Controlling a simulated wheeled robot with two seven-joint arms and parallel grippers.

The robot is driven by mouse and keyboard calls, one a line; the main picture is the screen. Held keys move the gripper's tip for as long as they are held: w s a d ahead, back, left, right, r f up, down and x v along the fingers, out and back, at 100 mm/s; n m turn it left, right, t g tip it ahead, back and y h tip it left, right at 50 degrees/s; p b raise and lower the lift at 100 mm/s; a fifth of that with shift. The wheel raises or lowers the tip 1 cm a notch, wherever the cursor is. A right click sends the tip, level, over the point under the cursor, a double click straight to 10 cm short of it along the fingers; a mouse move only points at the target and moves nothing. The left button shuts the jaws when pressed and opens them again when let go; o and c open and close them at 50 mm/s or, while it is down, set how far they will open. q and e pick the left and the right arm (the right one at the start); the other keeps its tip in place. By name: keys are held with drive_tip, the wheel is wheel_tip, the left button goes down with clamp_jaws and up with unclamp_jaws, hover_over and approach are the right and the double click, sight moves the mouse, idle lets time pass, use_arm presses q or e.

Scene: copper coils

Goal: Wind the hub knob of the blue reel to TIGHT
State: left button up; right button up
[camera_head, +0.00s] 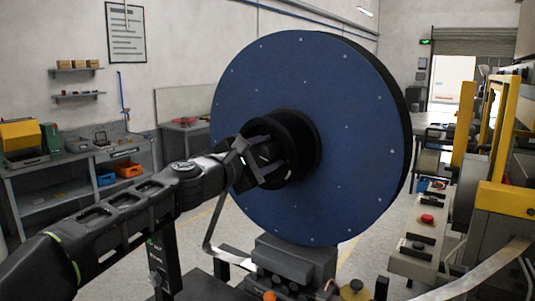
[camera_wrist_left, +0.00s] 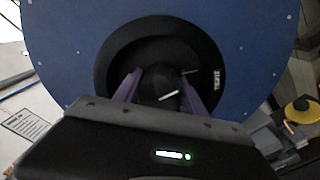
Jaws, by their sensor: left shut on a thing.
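The blue reel (camera_head: 300,90) stands upright in the middle of the head view, a large disc with small pale studs. Its black hub (camera_head: 305,142) sticks out from the centre. My left gripper (camera_head: 262,160) reaches in from the left and is shut on the hub knob (camera_wrist_left: 160,82), which shows dark between the two fingers in the left wrist view. A white line marks the knob, a small green mark lies near it, and a white "TIGHT" label, turned sideways, sits on the hub ring to the right. The white line does not point at the label. My right gripper is not in view.
A grey stand (camera_head: 295,258) sits below the reel. A control box with a red button (camera_head: 427,219) and yellow machine frames (camera_head: 463,130) are at the right. A workbench with an orange bin (camera_head: 128,169) is at the left. Open floor lies between.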

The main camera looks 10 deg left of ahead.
use_arm(q)
drive_tip(key=c, duration=0.5)
drive_tip(key=shift+o, duration=0.2)
drive_tip(key=shift+d+f+m+b, duration=0.1)
drive_tip(key=shift+f+m+b, duration=0.1)
drive_tip(key=shift+m+b, duration=0.85)
drive_tip(key=shift+m, duration=0.75)
drive_tip(key=shift+r, duration=0.1)
drive_tip(key=o, duration=1.4)
drive_tip(key=shift+c, duration=0.2)
drive_tip(key=shift+s, duration=0.1)
